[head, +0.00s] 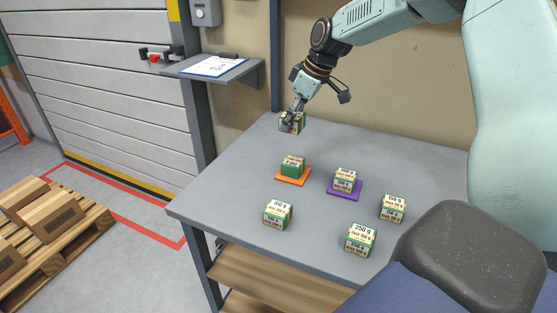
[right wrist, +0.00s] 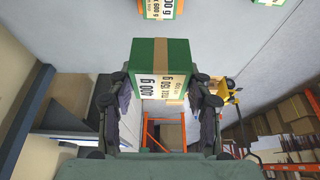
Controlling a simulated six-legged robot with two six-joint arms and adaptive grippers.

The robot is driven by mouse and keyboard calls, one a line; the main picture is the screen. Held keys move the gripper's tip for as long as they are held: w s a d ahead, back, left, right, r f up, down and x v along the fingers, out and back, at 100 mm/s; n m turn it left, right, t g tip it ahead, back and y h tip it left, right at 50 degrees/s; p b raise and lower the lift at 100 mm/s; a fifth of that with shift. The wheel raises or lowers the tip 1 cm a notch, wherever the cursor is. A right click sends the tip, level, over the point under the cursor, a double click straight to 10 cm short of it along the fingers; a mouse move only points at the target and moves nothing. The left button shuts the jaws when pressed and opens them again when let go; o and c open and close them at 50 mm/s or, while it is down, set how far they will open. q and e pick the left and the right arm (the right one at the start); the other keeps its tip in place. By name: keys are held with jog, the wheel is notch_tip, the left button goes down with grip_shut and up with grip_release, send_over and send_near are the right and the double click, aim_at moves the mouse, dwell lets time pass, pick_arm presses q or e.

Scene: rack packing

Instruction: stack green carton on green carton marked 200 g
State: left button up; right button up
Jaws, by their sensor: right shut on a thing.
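My right gripper (head: 294,116) is shut on a green carton (head: 288,127) with a pale label, over the far left end of the grey table. In the right wrist view this carton (right wrist: 160,52) sits between both fingers of the gripper (right wrist: 160,92); its large print shows upside down and looks like 400 g. Its height above the table is hard to judge. A green carton (head: 292,168) stands on an orange mat (head: 305,178), nearer than the gripper and apart from it. I cannot make out which carton is marked 200 g. My left gripper is out of view.
More green cartons stand nearer: one at left (head: 278,213), others at right (head: 393,208) and front (head: 360,239). The table's (head: 225,192) left part is clear. A wall shelf (head: 243,75) with a clipboard is behind.

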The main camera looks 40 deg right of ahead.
jog(key=shift+w+d+r, duration=0.1)
jog(key=shift+w+d, duration=0.05)
jog(key=shift+d, duration=0.15)
jog(key=b, duration=0.2)
send_over(288, 160)
jog(key=s, duration=0.1)
jog(key=f, duration=0.4)
jog(key=d+f, duration=0.1)
jog(key=f, duration=0.1)
jog(key=shift+s+f, duration=0.1)
jog(key=shift+f, duration=0.6)
jog(key=f, duration=0.2)
jog(key=shift+a+f+b, duration=0.2)
jog(key=shift+f+b, duration=0.1)
jog(key=shift+f, duration=0.1)
jog(key=shift+d+f, duration=0.1)
jog(key=shift+d, duration=0.05)
jog(key=shift+f, duration=0.15)
